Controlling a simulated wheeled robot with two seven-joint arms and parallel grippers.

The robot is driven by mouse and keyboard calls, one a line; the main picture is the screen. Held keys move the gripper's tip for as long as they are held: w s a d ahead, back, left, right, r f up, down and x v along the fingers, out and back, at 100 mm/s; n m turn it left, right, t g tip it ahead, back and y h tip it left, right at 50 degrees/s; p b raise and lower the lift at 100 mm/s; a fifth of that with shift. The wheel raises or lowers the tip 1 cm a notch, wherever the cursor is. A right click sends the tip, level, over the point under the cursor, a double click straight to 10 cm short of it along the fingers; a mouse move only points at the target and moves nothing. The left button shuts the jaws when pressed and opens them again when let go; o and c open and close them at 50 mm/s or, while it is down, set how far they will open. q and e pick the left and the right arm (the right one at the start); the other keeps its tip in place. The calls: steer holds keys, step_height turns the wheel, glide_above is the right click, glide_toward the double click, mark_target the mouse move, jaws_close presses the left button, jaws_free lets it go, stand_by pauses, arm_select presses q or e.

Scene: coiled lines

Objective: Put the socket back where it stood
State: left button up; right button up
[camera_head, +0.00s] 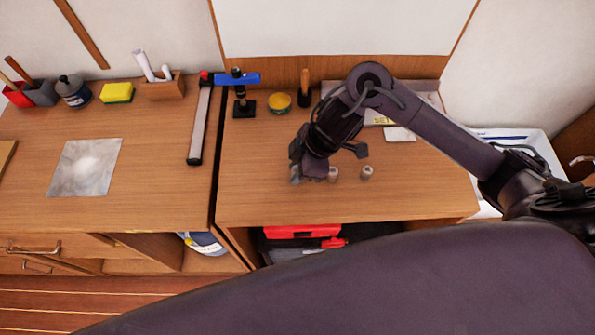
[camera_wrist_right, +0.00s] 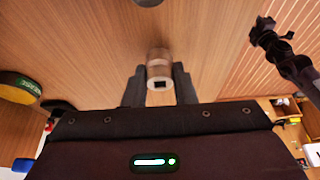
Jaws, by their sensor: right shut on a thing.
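My right gripper (camera_head: 327,168) is low over the right worktop and shut on a socket. In the wrist view this socket (camera_wrist_right: 159,68) is a small metallic cylinder between the two dark fingers (camera_wrist_right: 160,88), its square-holed end facing the camera. In the head view the held socket (camera_head: 333,174) shows beside the gripper body. I cannot tell if it touches the worktop. Another small grey socket (camera_head: 366,172) stands just to its right. A grey piece (camera_head: 296,174) shows at the gripper's left, partly hidden. A dark jointed part, perhaps my left gripper (camera_wrist_right: 272,38), shows in the wrist view.
Behind the gripper are a yellow tin (camera_head: 279,103), a blue-topped clamp stand (camera_head: 240,95) and a wooden-handled tool (camera_head: 304,90). A white pad (camera_head: 399,134) lies at the back right. The worktop's front (camera_head: 290,205) is clear. A red case (camera_head: 303,231) sits below.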

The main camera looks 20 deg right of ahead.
steer(key=shift+f, duration=0.45)
steer(key=shift+f, duration=0.1)
steer(key=o, duration=1)
steer(key=shift+r, duration=0.3)
steer(key=p+v, duration=0.2)
steer(key=v, duration=0.9)
steer(key=shift+r, duration=0.3)
